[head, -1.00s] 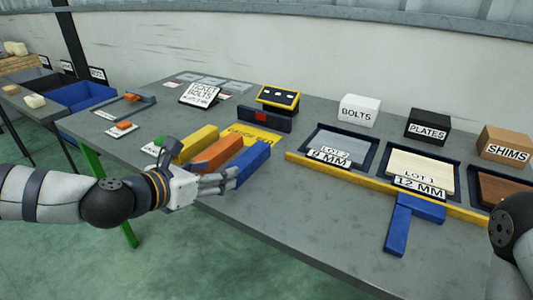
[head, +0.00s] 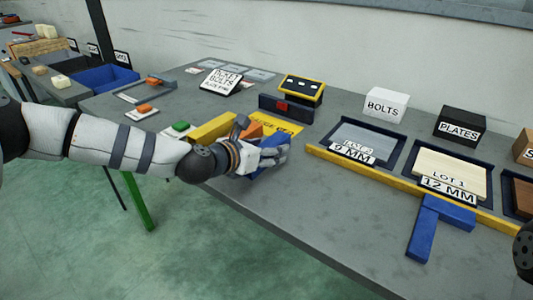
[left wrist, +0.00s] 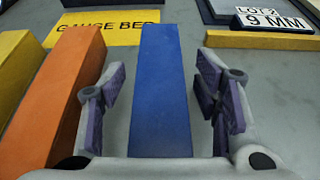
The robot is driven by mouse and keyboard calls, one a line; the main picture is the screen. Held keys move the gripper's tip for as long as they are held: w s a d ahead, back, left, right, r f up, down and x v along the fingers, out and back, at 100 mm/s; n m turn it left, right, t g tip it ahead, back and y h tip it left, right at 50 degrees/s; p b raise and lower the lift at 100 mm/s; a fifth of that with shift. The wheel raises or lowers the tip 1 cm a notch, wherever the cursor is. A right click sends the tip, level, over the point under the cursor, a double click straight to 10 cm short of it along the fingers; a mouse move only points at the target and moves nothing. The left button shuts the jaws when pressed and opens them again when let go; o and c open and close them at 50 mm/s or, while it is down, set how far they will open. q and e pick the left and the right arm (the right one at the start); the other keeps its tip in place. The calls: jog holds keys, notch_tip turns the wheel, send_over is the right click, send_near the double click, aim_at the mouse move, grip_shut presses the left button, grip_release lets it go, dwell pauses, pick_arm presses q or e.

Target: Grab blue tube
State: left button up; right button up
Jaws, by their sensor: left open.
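The blue tube (left wrist: 162,105) is a long, square-sided bar lying on the grey table beside an orange bar (left wrist: 62,105). My left gripper (left wrist: 162,75) is open, with one finger on each side of the blue tube and a visible gap to both sides. The finger on the left is in the space between the blue tube and the orange bar. My right gripper is out of view.
A yellow bar (head: 213,128) lies left of the orange one, with the yellow gauge bed sign (left wrist: 110,26) behind. A yellow rail (head: 350,170) fronts the lot trays. A separate blue angled piece (head: 423,235) lies to the right. The table between is clear.

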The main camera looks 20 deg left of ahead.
pick_arm(q)
jog(key=shift+r, duration=0.1)
grip_shut()
